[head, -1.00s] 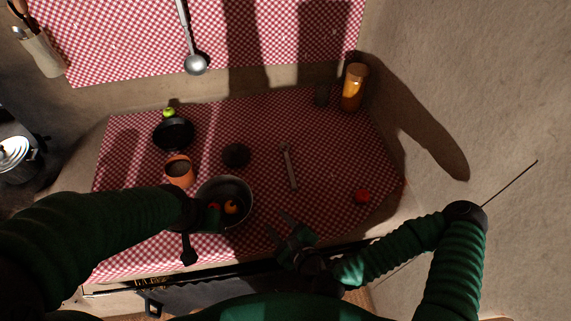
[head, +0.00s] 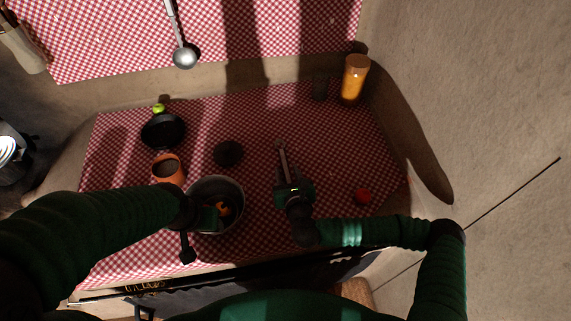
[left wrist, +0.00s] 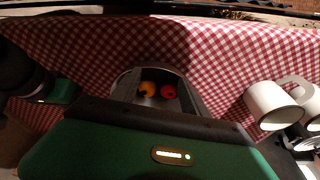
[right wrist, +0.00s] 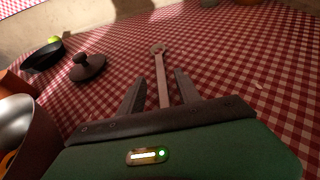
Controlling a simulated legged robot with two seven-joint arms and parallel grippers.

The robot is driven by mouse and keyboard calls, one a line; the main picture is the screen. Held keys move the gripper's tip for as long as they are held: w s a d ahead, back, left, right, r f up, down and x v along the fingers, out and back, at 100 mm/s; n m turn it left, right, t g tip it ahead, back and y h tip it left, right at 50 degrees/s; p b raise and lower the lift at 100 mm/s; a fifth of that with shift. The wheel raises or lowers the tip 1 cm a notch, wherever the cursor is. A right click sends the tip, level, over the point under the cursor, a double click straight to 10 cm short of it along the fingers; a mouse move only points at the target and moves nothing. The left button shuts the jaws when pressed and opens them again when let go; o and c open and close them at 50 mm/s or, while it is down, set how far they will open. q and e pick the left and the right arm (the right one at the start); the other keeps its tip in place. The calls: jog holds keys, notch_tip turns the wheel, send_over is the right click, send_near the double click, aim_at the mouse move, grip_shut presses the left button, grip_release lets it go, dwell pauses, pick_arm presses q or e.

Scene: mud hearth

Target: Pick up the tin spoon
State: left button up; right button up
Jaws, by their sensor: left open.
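The tin spoon (head: 281,152) lies on the red checked cloth, its bowl end pointing away from me. In the right wrist view the spoon (right wrist: 160,68) runs lengthwise between my open fingers, and its near end is hidden behind the gripper body. My right gripper (head: 285,177) is over the near part of the handle, one finger on each side, with a gap visible between fingers and handle. My left gripper (left wrist: 158,85) is open at the metal pot (head: 240,190). Orange and red round things (left wrist: 158,91) show in the pot between its fingers.
A dark lid (head: 228,153), a clay mug (head: 168,168) and a black pan (head: 162,131) stand left of the spoon. A red fruit (head: 362,196) lies to the right. An orange jar (head: 354,78) stands at the back. A ladle (head: 184,57) hangs on the wall.

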aim_at(285, 164)
jog(key=x, duration=0.4)
jog(key=shift+w+d, duration=0.1)
jog(key=shift+w, duration=0.25)
jog(key=shift+a, duration=0.25)
jog(key=shift+c, duration=0.3)
jog(key=shift+d, duration=0.2)
grip_shut()
